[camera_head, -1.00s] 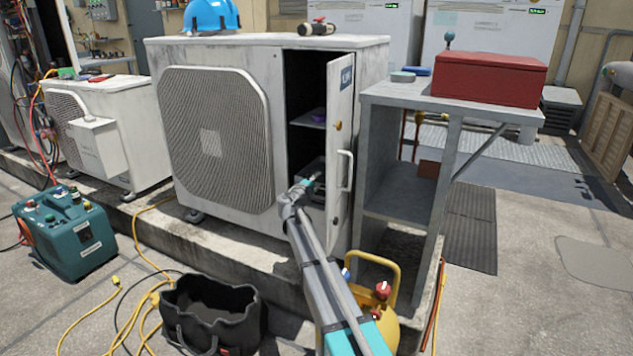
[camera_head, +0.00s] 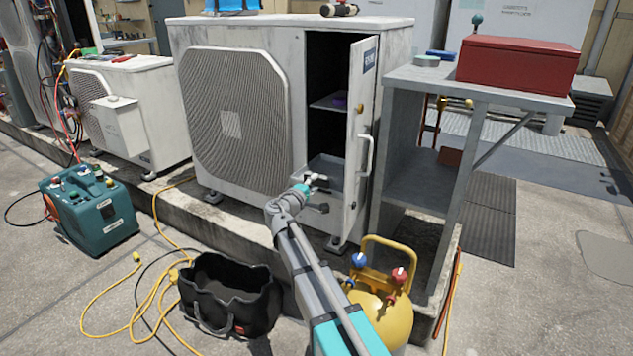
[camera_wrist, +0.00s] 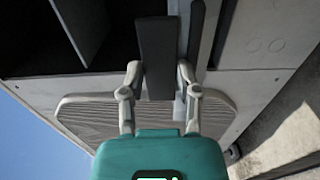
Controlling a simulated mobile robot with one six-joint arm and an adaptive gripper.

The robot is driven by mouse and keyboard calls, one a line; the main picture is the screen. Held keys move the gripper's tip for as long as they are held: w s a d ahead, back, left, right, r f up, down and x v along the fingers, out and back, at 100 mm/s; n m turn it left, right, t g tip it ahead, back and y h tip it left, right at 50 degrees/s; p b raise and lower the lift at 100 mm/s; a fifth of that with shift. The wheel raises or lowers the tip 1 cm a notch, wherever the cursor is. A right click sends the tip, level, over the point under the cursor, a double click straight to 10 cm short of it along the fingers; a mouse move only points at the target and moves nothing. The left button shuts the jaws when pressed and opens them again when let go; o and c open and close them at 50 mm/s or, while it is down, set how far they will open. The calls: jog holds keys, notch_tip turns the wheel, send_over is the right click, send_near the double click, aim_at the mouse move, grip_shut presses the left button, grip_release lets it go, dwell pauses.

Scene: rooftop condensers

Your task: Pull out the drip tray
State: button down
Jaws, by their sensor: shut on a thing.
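The drip tray (camera_head: 327,165) is a shallow grey metal tray low in the open side compartment of the white condenser (camera_head: 230,115). Its front part shows in the doorway, in the light. My gripper (camera_head: 314,180) is at the tray's front, just outside the opening. In the wrist view the two fingers (camera_wrist: 158,85) are closed on a dark grey piece (camera_wrist: 158,50), which looks like the tray's grip. The fingertips' exact contact is hard to make out. The rear of the tray is hidden inside the compartment.
The compartment door (camera_head: 364,125) stands open, close to the right of my gripper. A grey metal stand (camera_head: 465,190) with a red toolbox (camera_head: 518,62) is beyond it. A yellow cylinder (camera_head: 390,315) and a black bag (camera_head: 230,295) stand below my arm, on either side.

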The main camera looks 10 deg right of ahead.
jog(key=shift+c, duration=1.6)
grip_release()
jog(key=v, duration=1.2)
jog(key=shift+w, duration=0.1)
